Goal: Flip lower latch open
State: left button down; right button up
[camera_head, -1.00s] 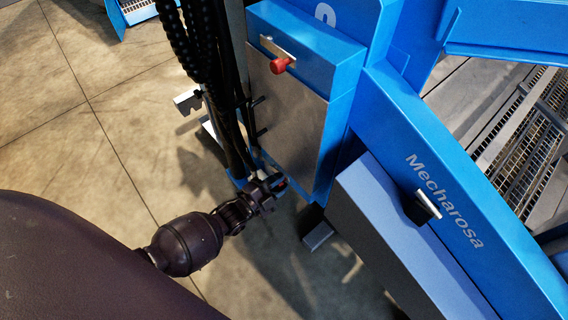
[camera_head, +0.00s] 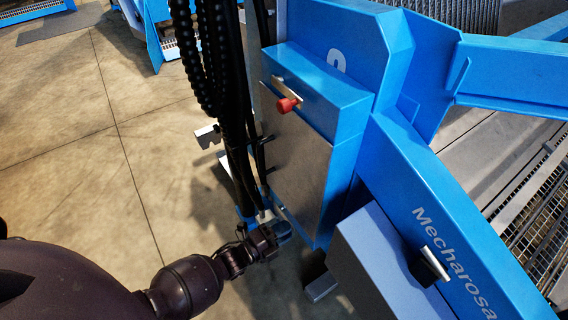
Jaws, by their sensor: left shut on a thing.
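My left gripper (camera_head: 272,237) is at the lower left corner of the blue box, its dark fingers shut at the place of the lower latch. The gripper covers the latch, so its red knob and its angle do not show. The blue box (camera_head: 322,105) has a grey front panel (camera_head: 298,160). An upper latch with a red knob (camera_head: 287,104) sits high on the box, on a pale metal plate, clear of the gripper. My right gripper is not in view.
Black hoses and cables (camera_head: 213,75) hang just left of the box, close above my left gripper. A blue beam marked "Mecharosa" (camera_head: 440,215) carries a black-handled latch (camera_head: 432,265) at right. The concrete floor (camera_head: 120,140) at left is open.

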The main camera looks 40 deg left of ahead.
pick_arm(q)
jog(key=shift+f, duration=0.1)
jog(key=c, duration=0.9)
grip_release()
jog(key=shift+p+v, duration=0.9)
jog(key=shift+v, duration=4.5)
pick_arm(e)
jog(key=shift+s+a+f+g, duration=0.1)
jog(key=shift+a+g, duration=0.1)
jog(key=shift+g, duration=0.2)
pick_arm(q)
jog(key=shift+s, duration=0.1)
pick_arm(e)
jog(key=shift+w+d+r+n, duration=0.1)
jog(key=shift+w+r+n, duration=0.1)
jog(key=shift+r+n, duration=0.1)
